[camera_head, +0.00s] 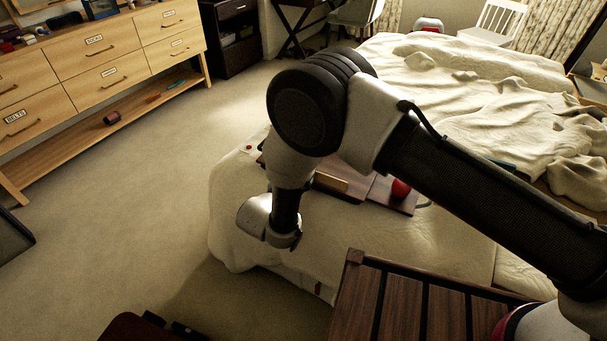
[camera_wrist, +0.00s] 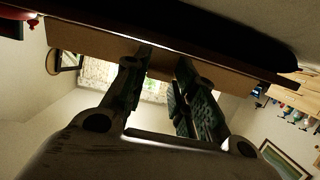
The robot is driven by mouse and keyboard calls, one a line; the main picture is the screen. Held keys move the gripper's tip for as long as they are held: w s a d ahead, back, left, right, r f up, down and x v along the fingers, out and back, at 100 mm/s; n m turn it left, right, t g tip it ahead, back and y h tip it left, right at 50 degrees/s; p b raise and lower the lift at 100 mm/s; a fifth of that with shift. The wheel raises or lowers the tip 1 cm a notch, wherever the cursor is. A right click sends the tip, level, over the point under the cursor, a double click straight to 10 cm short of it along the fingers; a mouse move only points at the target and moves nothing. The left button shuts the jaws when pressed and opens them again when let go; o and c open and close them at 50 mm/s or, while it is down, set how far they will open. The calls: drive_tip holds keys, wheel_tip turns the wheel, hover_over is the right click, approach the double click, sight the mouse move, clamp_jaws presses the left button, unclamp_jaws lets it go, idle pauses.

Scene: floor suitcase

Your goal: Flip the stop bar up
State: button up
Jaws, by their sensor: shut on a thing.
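A dark wooden board (camera_head: 380,192) lies on the bed's near corner, partly hidden by my arm. A lighter wooden strip, which I take to be the stop bar (camera_head: 330,181), shows on it just right of my wrist. In the wrist view the pale strip (camera_wrist: 85,45) runs under a dark edge across the top. My gripper (camera_wrist: 165,60) reaches up to this strip and is shut on it, with its two fingers spaced apart. The contact at the fingertips is dim. In the head view my arm hides the fingers.
A red round thing (camera_head: 401,189) sits on the board's right side. A slatted dark wooden bench (camera_head: 395,305) stands in front of the bed (camera_head: 465,90), with its rumpled cover. A drawer dresser (camera_head: 105,65) is at the left. Carpet between them is mostly clear.

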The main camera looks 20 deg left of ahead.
drive_tip(key=o, duration=1)
drive_tip(key=v, duration=1.2)
